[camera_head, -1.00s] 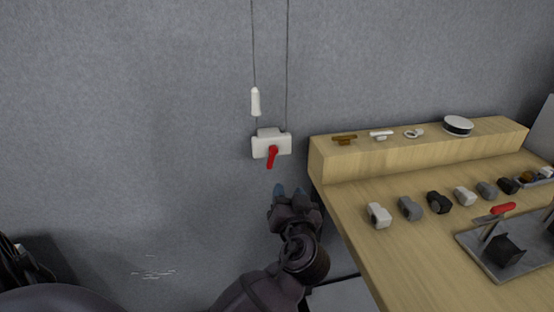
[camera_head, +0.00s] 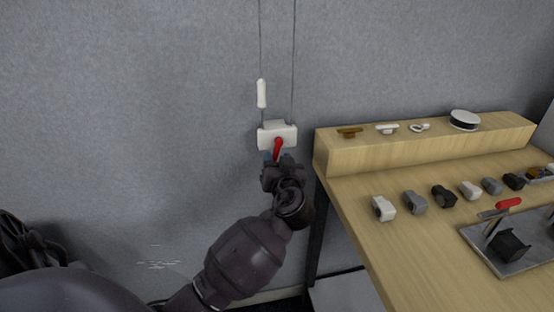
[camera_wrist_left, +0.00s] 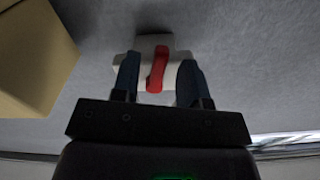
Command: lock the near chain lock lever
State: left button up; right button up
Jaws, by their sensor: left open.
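The chain lock is a white box (camera_head: 290,131) on the grey wall, with a red lever (camera_head: 278,148) on its front that hangs down and leans slightly left. My left gripper (camera_head: 271,162) is just below the box, at the lever's lower end. In the left wrist view the gripper (camera_wrist_left: 157,80) is open, with one dark finger on each side of the red lever (camera_wrist_left: 157,68). The white box (camera_wrist_left: 152,46) is behind it. I cannot tell whether a finger touches the lever. My right gripper is not in view.
Two thin cords run up from the box, and a white pull handle (camera_head: 261,93) hangs on the left one. A wooden table (camera_head: 375,250) with a raised shelf (camera_head: 345,158) stands to the right, holding several small fittings. The wall to the left is clear.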

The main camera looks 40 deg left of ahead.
pick_arm(q)
jog(key=shift+w+a, duration=0.2)
jog(key=shift+a, duration=0.05)
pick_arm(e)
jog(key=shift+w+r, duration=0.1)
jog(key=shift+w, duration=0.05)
pick_arm(q)
jog(key=c, duration=0.7)
grip_shut()
jog(key=n+b, duration=0.2)
jog(key=n, duration=0.1)
jog(key=shift+w+d, duration=0.35)
jog(key=shift+w, duration=0.05)
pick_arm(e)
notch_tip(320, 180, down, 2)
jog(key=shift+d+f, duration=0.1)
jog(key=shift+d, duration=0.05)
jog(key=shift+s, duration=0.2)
